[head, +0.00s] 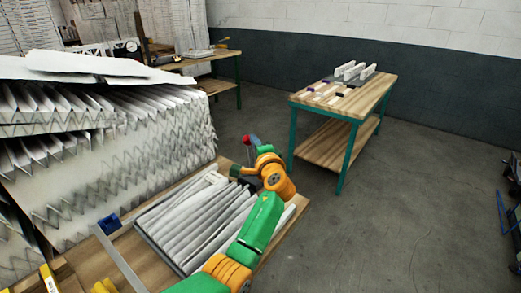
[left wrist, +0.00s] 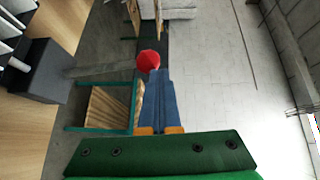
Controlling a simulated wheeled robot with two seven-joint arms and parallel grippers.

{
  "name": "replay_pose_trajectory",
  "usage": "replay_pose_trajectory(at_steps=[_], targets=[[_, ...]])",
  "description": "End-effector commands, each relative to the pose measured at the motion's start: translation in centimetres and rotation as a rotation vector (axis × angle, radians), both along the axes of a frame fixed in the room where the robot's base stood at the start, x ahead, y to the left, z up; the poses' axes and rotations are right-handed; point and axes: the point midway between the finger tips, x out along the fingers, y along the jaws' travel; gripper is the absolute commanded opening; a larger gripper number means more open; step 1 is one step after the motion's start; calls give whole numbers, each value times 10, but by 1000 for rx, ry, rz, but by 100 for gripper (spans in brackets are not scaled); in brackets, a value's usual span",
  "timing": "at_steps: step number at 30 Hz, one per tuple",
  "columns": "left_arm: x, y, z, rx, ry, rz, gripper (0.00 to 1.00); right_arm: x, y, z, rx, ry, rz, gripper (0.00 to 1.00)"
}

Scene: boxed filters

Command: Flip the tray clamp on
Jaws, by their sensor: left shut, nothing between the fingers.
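The clamp's red knob (head: 246,139) stands above the far right corner of the tray, on a lever. In the left wrist view the red knob (left wrist: 148,60) is right at my fingertips; I cannot tell whether they touch it. A grey lever (left wrist: 105,69) runs from it to a dark block (left wrist: 45,70). The tray (head: 147,238) holds a row of white pleated filters (head: 200,222) on the wooden bench. My left gripper (head: 252,139) is beside the knob, and its blue fingers (left wrist: 155,75) are together and empty. My arm hides part of the clamp and tray. My right gripper is not visible.
A large stack of pleated filters (head: 110,165) rises on the left. A blue piece (head: 109,224) sits near the tray's left side. A second wooden table with green legs (head: 345,100) stands beyond, with blocks on it. Grey floor (head: 400,220) is open to the right.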

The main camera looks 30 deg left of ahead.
Motion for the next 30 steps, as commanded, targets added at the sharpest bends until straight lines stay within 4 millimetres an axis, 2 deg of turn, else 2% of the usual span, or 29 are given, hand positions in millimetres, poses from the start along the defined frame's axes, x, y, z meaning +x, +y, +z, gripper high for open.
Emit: replay_pose_trajectory(at_steps=[2,5,15,30], targets=[[1,9,6,-68,1,0,0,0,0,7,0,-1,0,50],[1,21,3,-64,7,1,0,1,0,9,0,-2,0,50],[3,51,-2,-63,5,1,0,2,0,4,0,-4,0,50],[5,63,-5,-64,6,0,0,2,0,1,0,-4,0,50]])
